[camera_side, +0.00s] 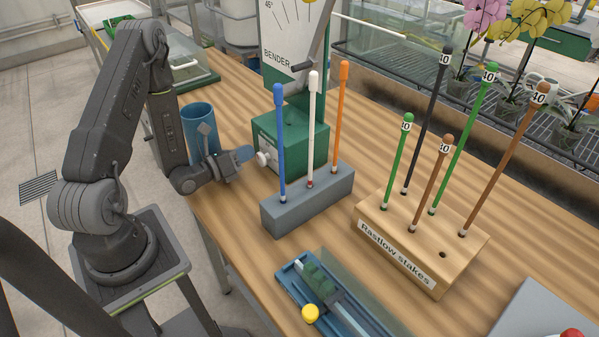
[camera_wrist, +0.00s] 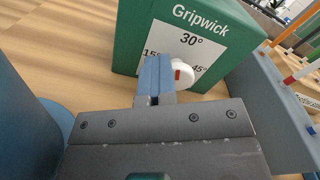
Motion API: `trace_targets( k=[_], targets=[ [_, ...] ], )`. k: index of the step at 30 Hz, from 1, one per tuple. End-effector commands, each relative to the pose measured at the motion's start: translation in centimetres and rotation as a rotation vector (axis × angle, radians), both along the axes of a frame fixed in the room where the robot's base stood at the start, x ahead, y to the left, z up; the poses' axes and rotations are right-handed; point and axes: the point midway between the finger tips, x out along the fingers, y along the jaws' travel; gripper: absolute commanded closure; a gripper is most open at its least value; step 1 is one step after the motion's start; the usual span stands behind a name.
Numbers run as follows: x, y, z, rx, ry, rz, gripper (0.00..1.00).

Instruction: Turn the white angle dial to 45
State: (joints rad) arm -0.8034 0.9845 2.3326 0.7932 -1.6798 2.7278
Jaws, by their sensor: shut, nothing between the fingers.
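The white angle dial (camera_wrist: 185,74) sits on the white scale plate of the green Gripwick bender box (camera_wrist: 135,45). The plate reads 15°, 30° and 45°, with 45° at the right of the dial. A red mark shows on the dial's face; I cannot tell exactly which number it points to. In the side view the dial (camera_side: 262,159) is a small white knob on the box's left face. My gripper (camera_wrist: 155,65) has its blue fingers together, close against the dial's left side; I cannot tell if they touch. It also shows in the side view (camera_side: 246,153).
A blue cup (camera_side: 199,122) stands just behind my gripper. A grey holder (camera_side: 315,205) with blue, white and orange sticks stands right of the box. A wooden Rastlow stakes block (camera_side: 430,255) stands farther right. A blue tray (camera_side: 290,283) lies in front.

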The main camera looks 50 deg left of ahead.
Motion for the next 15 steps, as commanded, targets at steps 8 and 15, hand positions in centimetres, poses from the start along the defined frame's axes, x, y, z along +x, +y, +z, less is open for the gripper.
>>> trace_targets(
  k=[8, 15],
  targets=[
    [1.0, -0.5, 0.8, 0.022, -0.02, -0.02, 1.0],
    [1.0, -1.2, 1.4, 0.018, -0.03, -0.028, 1.0]
  ],
)
